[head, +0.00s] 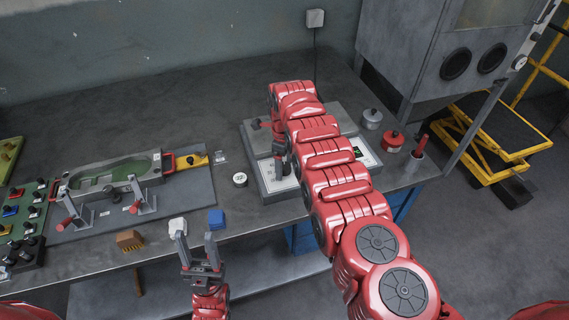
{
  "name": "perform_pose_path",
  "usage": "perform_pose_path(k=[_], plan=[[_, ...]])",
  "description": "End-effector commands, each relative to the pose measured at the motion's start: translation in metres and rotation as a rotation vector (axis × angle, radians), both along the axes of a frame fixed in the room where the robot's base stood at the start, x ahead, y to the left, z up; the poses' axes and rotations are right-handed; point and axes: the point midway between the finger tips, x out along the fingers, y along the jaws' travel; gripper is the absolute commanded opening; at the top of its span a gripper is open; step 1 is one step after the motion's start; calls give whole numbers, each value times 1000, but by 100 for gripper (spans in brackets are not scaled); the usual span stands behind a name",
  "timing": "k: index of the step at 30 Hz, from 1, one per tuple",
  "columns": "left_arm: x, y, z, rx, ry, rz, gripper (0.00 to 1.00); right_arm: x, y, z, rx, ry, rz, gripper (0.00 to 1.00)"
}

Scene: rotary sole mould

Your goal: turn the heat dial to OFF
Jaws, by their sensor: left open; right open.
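The grey heating unit (348,124) stands at the back middle of the bench, with a pale front panel (277,186) and a small green display (357,152). My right arm reaches across the unit and covers much of it. My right gripper (281,170) points down at the left part of the front panel. The heat dial cannot be made out; the gripper or arm may hide it. Whether the gripper touches anything is too small to tell.
A green sole mould (110,174) lies in a clamp fixture at left. A white round piece (240,179), a blue block (216,219), a white block (177,226) and a brown brush (129,240) lie nearby. A grey pot (371,118) and red-topped pot (393,140) stand right.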

Motion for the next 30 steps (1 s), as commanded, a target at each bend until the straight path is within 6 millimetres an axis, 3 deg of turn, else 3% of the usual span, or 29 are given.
perform_pose_path(k=[4,17,30], plan=[[0,0,0,0,0,0,50,0,0,1,1,0,0,79],[0,0,0,0,0,0,50,0,0,1,0,-1,0,1],[0,0,-1,0,0,0,50,1,0,1,1,-1,82,0]])
